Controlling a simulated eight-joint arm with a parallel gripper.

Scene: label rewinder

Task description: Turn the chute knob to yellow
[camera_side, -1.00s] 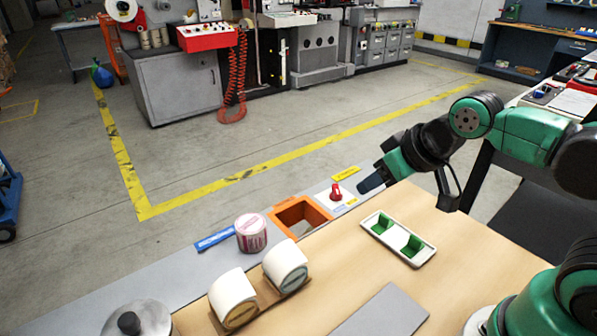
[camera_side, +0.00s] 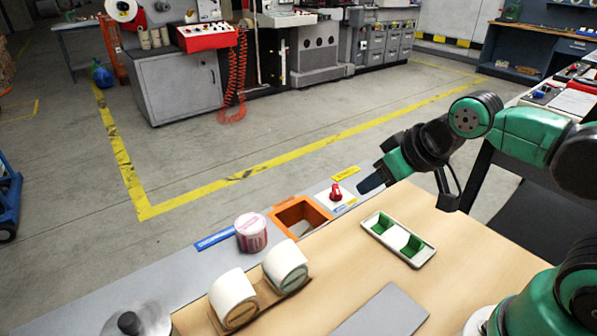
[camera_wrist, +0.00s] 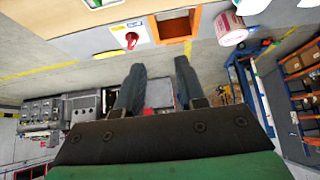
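The red chute knob (camera_side: 336,192) stands on a white plate (camera_side: 337,201) on the grey strip, between the orange-framed chute opening and my gripper. A yellow label (camera_side: 346,173) lies behind it and a small blue label lies in front. In the wrist view the knob (camera_wrist: 131,38) shows on its white plate, above and left of my fingers. My gripper (camera_side: 371,185) is a little right of the knob and apart from it. In the wrist view my gripper (camera_wrist: 156,72) has its two dark fingers spread, with nothing between them.
The orange-framed chute opening (camera_side: 328,215) is left of the knob, with a pink-and-white roll (camera_side: 251,233) and a blue label (camera_side: 215,239) further left. A white tray with green blocks (camera_side: 426,259) lies in front. Two white rolls (camera_side: 286,262) stand at front left.

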